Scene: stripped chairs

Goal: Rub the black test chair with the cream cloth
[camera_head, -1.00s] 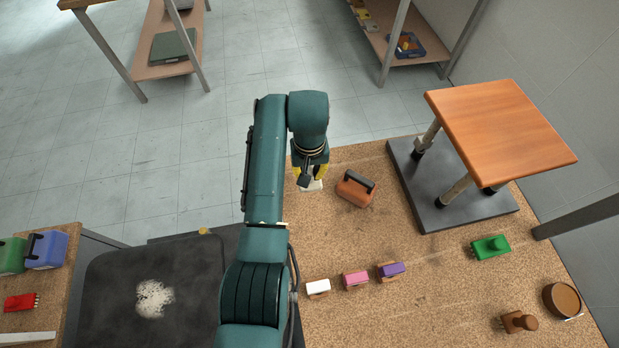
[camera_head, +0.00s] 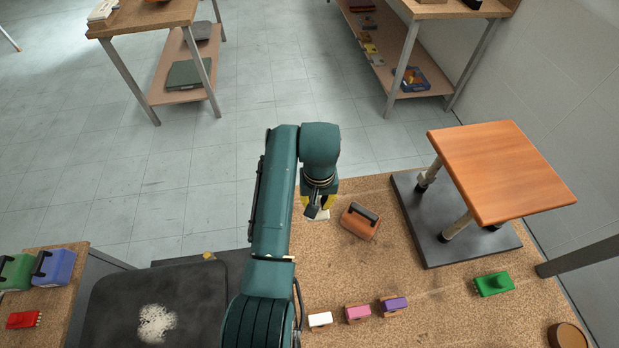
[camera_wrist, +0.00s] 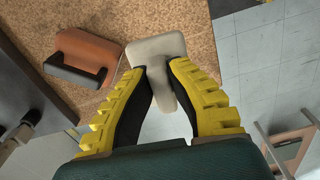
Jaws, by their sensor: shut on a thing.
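The black test chair (camera_head: 190,298) shows as a dark flat panel at the lower left of the head view, with a whitish powdery patch on it. My gripper (camera_head: 318,202) is over the far left corner of the speckled bench, well away from the chair. In the wrist view, my gripper (camera_wrist: 168,85) has its yellow and black fingers closed on the cream cloth (camera_wrist: 156,49), which looks like a flat pad with a narrow grip. A small part of the cloth (camera_head: 320,214) shows below the fingers in the head view. I cannot tell whether it touches the bench.
An orange-brown block with a black handle (camera_head: 360,222) lies right of my gripper. White (camera_head: 320,320), pink (camera_head: 358,313) and purple (camera_head: 395,305) handled pieces line the bench (camera_head: 420,290). A wooden seat on legs (camera_head: 500,170) stands at right. Blue (camera_head: 53,267) and red (camera_head: 23,320) items sit at left.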

